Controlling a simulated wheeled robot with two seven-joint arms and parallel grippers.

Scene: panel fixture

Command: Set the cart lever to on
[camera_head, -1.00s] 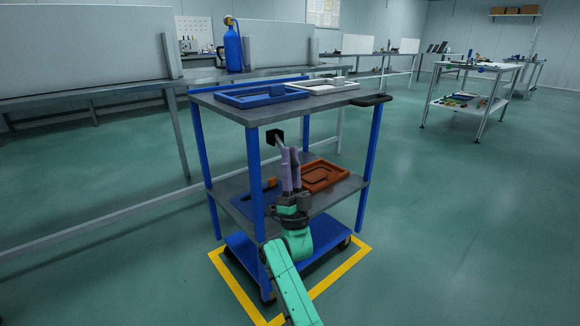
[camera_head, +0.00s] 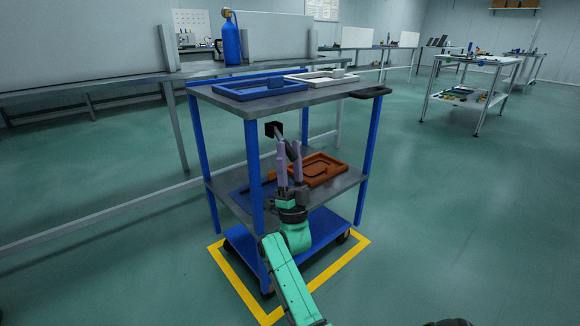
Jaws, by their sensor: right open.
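The blue and grey cart (camera_head: 222,189) stands in front of me on the green floor. Its lever (camera_head: 283,146) is a grey shaft on a black block (camera_head: 273,129) below the top shelf, slanting down to the right. My right gripper (camera_head: 291,158) points up from below, its two purple fingers open and apart. The lever's lower end shows at the fingertips; I cannot tell whether they touch it. My left gripper is not in view.
Blue (camera_head: 259,86) and white (camera_head: 322,78) trays lie on the cart's top, an orange tray (camera_head: 318,169) on its middle shelf. A black handle (camera_head: 370,92) sticks out right. Yellow tape (camera_head: 234,282) marks the floor around the cart.

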